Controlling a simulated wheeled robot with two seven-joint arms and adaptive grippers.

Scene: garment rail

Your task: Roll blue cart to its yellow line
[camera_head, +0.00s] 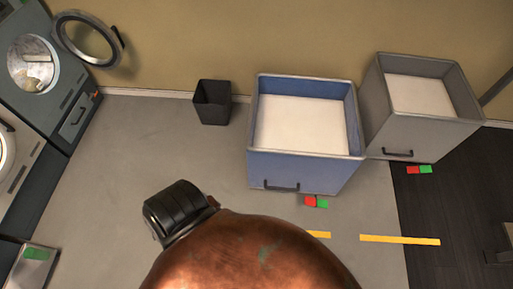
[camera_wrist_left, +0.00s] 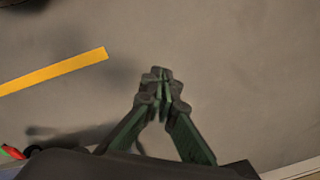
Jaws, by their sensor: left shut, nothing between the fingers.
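My right gripper is out of view.
A grey cart (camera_head: 405,143) stands close to the right of the blue one, with another yellow line (camera_head: 400,240) in front. A black bin (camera_head: 212,104) stands to the left. Red and green markers (camera_head: 316,202) are by the blue cart's front. Machines line the left side.

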